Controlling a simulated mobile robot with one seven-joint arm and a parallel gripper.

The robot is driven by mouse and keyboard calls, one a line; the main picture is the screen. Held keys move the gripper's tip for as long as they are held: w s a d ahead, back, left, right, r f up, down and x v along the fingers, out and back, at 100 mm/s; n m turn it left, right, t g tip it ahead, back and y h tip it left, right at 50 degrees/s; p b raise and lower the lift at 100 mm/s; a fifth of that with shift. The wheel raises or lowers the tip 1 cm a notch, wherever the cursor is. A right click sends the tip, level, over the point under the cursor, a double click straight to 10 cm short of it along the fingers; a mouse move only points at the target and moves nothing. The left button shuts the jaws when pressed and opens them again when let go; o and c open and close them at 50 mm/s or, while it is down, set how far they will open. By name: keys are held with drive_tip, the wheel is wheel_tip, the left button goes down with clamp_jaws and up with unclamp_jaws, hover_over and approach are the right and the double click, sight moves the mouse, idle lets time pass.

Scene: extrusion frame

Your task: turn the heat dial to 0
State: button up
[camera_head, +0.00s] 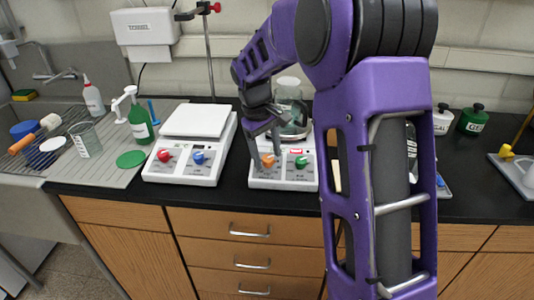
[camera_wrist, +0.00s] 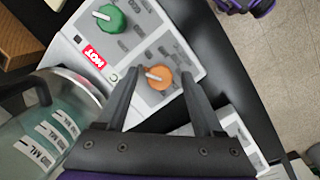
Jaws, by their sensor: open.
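In the wrist view the orange dial (camera_wrist: 159,77) has a pale pointer bar, and the green dial (camera_wrist: 110,18) is at upper left. I cannot read which dial is marked for heat. My gripper (camera_head: 266,152) is open over the orange dial. In the wrist view its fingertips (camera_wrist: 157,78) are on either side of that dial; contact is not clear.
A glass vessel with liquid (camera_wrist: 45,125) stands on the hot plate, close to my gripper. A second hot plate (camera_head: 190,172) with red and blue dials is to the left. Bottles (camera_head: 472,118) stand at right. A sink and drying rack are at far left.

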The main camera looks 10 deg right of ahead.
wheel_tip(320, 180, up, 17)
drive_tip(key=a, duration=0.2)
drive_tip(key=shift+s+a+r+p, duration=0.15)
drive_tip(key=shift+a+p, duration=0.25)
drive_tip(key=shift+p, duration=0.05)
